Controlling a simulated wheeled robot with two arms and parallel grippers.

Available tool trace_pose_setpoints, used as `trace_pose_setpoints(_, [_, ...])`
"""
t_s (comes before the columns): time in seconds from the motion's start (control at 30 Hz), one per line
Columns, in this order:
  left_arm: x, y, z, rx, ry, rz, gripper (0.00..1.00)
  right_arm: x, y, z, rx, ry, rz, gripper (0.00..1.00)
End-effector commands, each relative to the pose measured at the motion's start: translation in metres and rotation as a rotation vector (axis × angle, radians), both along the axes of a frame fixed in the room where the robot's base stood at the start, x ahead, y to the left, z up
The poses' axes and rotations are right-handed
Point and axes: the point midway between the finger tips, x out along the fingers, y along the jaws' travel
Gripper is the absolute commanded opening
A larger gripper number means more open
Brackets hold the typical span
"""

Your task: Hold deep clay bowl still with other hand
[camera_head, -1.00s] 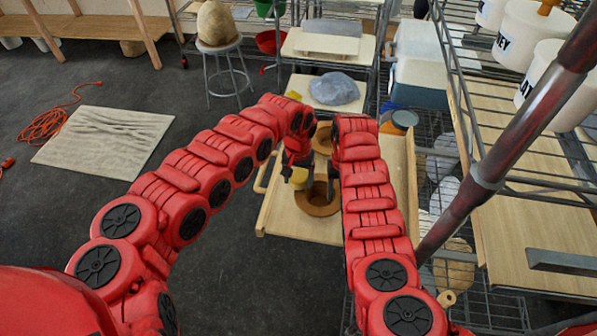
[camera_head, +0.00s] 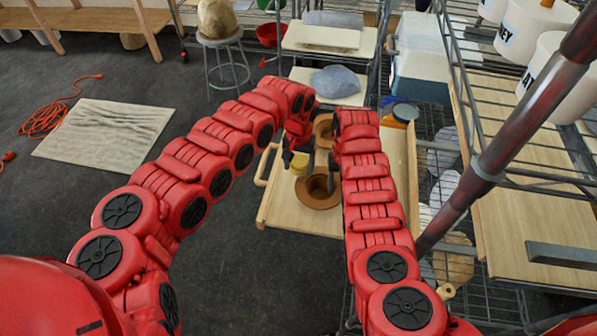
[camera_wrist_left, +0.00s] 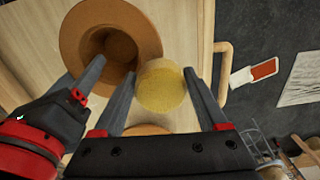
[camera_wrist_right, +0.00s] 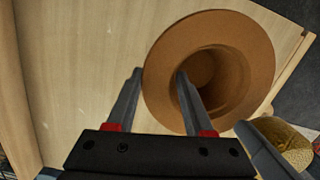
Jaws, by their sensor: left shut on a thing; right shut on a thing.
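The deep clay bowl (camera_head: 318,193), brown with a wide flared rim, stands upright on a wooden board (camera_head: 288,212). It also shows in the left wrist view (camera_wrist_left: 84,32) and the right wrist view (camera_wrist_right: 254,62). My right gripper (camera_wrist_right: 158,75) is shut on the bowl's near side, one finger inside the opening and one outside the rim. My left gripper (camera_wrist_left: 160,72) is shut on a round yellow sponge (camera_wrist_left: 161,88), beside the bowl's rim. The sponge shows in the head view (camera_head: 299,164). My right arm partly hides the board.
A second brown clay piece (camera_head: 323,133) sits farther back on the board. A blue-topped container (camera_head: 405,113) stands at the board's back right. Wire shelving (camera_head: 452,150) with white buckets (camera_head: 525,38) is at the right. Open floor (camera_head: 215,262) lies to the left.

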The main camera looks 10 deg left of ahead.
Motion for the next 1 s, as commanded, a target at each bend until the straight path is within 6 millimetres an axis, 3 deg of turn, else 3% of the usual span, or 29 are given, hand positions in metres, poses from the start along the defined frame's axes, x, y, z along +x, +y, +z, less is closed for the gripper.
trace_pose_setpoints(0.6, [0.0, -0.001, 0.053, -0.001, -0.001, 0.001, 0.31, -0.001, -0.001, -0.002, -0.002, 0.002, -0.001, 0.0])
trace_pose_setpoints(1.0, [-0.001, -0.001, 0.056, -0.001, 0.003, 0.0, 0.31, -0.001, -0.001, -0.002, -0.002, 0.002, -0.001, 0.0])
